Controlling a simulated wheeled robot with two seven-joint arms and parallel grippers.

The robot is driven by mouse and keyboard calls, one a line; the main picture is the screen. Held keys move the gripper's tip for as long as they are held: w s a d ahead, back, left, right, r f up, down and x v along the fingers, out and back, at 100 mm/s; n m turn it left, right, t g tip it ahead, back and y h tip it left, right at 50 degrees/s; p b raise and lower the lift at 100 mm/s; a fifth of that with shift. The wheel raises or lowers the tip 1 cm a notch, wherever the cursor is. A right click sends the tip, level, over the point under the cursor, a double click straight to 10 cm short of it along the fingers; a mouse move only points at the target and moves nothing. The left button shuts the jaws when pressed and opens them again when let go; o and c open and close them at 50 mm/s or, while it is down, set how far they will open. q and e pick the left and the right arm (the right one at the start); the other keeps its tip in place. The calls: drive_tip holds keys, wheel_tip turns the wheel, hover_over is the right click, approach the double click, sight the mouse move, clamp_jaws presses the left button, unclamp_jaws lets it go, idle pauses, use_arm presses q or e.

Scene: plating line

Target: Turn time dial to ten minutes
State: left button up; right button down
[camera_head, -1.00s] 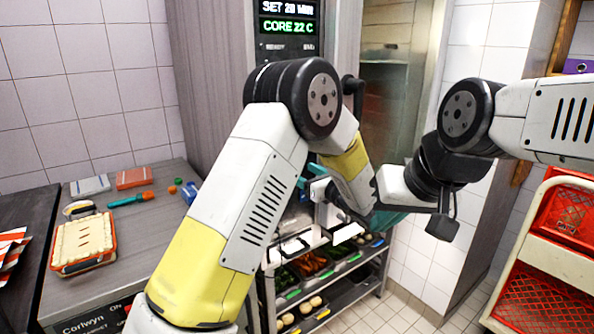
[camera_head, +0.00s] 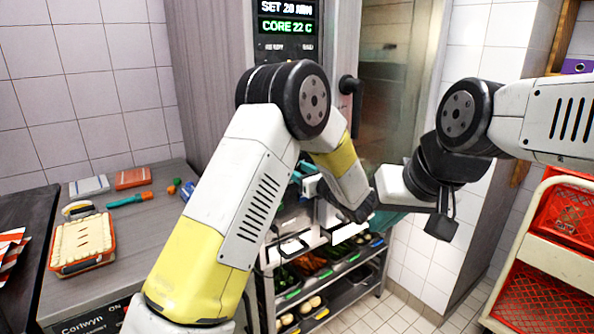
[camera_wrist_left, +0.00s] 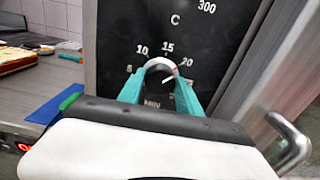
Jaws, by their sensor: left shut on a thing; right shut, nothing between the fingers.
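The time dial (camera_wrist_left: 158,76) shows in the left wrist view on a black panel, with marks 10, 15, 20 around it. A white pointer line on it slants up and right, toward the 20 to 25 side. My left gripper (camera_wrist_left: 161,82) has its teal fingers either side of the dial and is shut on it. In the head view my left arm hides the dial and most of that gripper. The oven display (camera_head: 286,18) reads SET 20 MIN and CORE 22 C.
A curved metal handle (camera_wrist_left: 290,140) stands right of the panel in the wrist view. A counter (camera_head: 135,235) at left holds a filled tray (camera_head: 82,268) and small items. Racks of food pans stand below; red crates (camera_head: 545,300) are at right.

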use_arm(q)
drive_tip(key=shift+n, duration=0.3)
drive_tip(key=n, duration=1.2)
drive_tip(key=shift+n, duration=2.5)
drive_tip(key=o, duration=1.4)
drive_tip(key=shift+c, duration=0.2)
